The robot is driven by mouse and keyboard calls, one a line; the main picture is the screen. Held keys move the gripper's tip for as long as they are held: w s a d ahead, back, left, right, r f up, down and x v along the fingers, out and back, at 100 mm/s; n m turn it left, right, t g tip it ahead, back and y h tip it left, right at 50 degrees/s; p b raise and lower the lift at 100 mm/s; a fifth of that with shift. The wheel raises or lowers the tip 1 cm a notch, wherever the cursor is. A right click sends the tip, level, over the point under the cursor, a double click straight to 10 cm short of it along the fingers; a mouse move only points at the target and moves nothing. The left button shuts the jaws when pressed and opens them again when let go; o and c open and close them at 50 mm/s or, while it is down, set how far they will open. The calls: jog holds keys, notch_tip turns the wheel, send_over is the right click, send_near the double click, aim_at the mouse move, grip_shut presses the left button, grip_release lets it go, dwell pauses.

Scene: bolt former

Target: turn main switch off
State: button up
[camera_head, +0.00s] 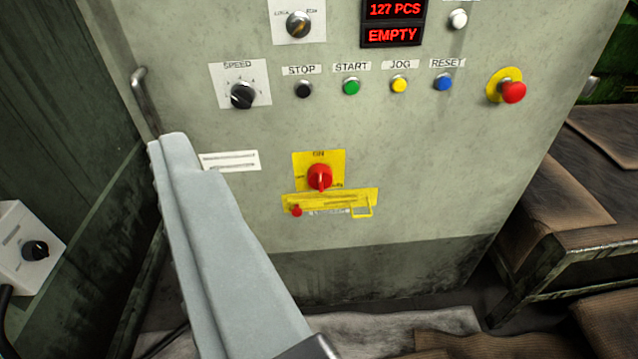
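The main switch is a red rotary knob (319,177) on a yellow plate (334,158) in the lower middle of the grey-green cabinet front. "ON" is lettered above the knob, and its grip looks roughly upright. Just below is a yellow bracket (345,199) with a small red piece (296,210) at its left end. My gripper (172,145) reaches up from the bottom as a long pale grey shape, left of the switch and apart from it in the picture. Its tip overlaps the cabinet's left edge. I cannot make out two separate fingers, and nothing shows held.
Above the switch are a speed knob (242,95), several small buttons, a red emergency button (513,92) and a display (393,22) reading "127 PCS" and "EMPTY". A metal handle (145,100) is at the cabinet's left edge. A brown-covered bench (570,200) stands right.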

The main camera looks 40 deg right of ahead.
jog(key=w+d+f+m+h, duration=0.1)
jog(key=w+d+f+h, duration=0.1)
jog(key=w+d+f, duration=0.4)
jog(key=m+g+h, duration=0.3)
jog(key=m+h, duration=0.1)
jog(key=h, duration=0.2)
send_near(321, 185)
jog(key=x, duration=0.9)
jog(key=shift+w+d, duration=0.15)
jog(key=shift+w, duration=0.05)
jog(key=c, duration=1)
jog(key=shift+o, duration=0.2)
